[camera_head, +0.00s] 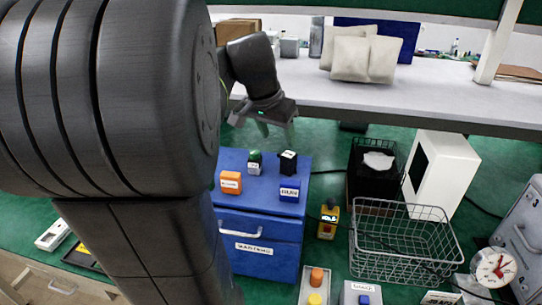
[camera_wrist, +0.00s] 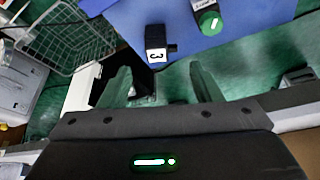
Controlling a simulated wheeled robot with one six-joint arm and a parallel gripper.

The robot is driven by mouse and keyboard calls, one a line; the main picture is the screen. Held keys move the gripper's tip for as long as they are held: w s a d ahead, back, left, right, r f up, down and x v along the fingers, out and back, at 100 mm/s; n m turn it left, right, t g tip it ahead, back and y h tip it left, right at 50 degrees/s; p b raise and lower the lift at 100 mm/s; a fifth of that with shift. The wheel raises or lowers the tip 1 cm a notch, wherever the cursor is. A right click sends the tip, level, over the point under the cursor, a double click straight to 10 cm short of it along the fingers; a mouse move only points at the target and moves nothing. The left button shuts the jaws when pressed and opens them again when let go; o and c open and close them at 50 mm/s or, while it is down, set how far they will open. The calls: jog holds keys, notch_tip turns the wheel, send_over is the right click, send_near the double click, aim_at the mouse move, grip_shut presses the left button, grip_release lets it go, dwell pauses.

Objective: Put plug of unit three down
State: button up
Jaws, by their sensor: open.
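The plug of unit three is a small black block (camera_wrist: 155,36) with a white face marked 3 and a short black stub on its side. It rests on the blue cabinet top, apart from my gripper; in the head view it is the black block (camera_head: 288,163) at the back right of the top. My gripper (camera_wrist: 158,72) is open with nothing between its fingers, and the plug lies just beyond the fingertips. In the head view my gripper (camera_head: 275,130) hangs above and behind the cabinet's back edge.
The blue cabinet (camera_head: 258,225) also bears a green-knobbed piece (camera_head: 254,160), an orange labelled block (camera_head: 231,182) and a blue labelled block (camera_head: 290,190).

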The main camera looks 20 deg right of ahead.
aim_at(287, 156)
jog(key=x, duration=0.6)
jog(key=shift+w+d+f, duration=0.1)
jog(key=shift+d+f, duration=0.1)
jog(key=shift+f, duration=0.05)
jog(key=shift+d+p+x, duration=0.15)
jog(key=shift+p+x, duration=0.35)
jog(key=shift+x, duration=0.85)
jog(key=shift+d+p+x, duration=0.1)
jog(key=shift+p+x, duration=0.35)
jog(key=shift+x, duration=0.9)
jog(key=shift+r, duration=0.1)
jog(key=c, duration=1.1)
jog(key=shift+r, duration=0.1)
jog(key=shift+c, duration=0.2)
